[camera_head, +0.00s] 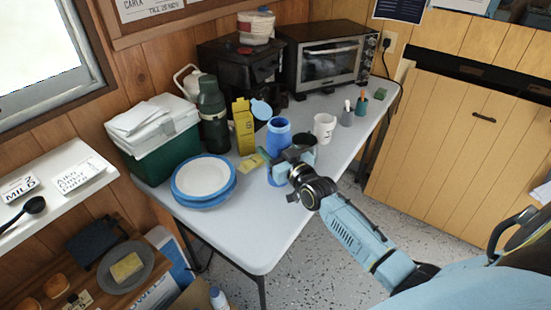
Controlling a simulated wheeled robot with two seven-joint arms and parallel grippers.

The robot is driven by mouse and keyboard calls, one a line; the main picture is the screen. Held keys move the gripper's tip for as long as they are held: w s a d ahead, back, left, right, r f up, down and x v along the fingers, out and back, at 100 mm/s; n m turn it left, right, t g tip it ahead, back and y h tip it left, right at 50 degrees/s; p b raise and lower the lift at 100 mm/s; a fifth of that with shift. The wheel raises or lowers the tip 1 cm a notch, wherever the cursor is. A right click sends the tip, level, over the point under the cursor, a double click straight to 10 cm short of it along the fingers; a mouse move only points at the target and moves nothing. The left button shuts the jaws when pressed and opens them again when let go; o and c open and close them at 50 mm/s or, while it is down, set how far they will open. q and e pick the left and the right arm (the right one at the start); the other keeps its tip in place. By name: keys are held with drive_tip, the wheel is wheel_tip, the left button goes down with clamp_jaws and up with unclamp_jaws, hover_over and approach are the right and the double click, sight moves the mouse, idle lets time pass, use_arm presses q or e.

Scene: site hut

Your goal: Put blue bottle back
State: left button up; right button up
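A blue bottle-like container (278,132) stands on the white table, behind and partly hidden by my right gripper (287,160). More blue shows just below the gripper, and I cannot tell whether it is the same container. My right gripper, whose arm comes in from the right, is right at the container. Its fingers are too dark and small to show whether they are open or shut on it. A small bottle with a blue top (218,298) stands low at the bottom edge of the view. My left gripper is not in view.
On the table (237,235) are blue-rimmed plates (203,177), a yellow carton (244,127), a dark green flask (212,115), a dark cup (304,142), a white mug (324,127) and a toaster oven (328,62). The front of the table is clear.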

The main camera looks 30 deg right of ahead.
wheel_tip(320, 180, down, 2)
drive_tip(key=shift+f+b, duration=0.15)
drive_tip(key=shift+b, duration=0.2)
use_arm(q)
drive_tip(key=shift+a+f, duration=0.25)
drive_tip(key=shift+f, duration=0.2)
use_arm(e)
drive_tip(key=shift+f, duration=0.1)
drive_tip(key=o, duration=0.9)
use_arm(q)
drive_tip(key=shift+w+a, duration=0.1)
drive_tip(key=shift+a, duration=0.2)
use_arm(e)
drive_tip(key=o, duration=0.4)
drive_tip(key=shift+c, duration=0.2)
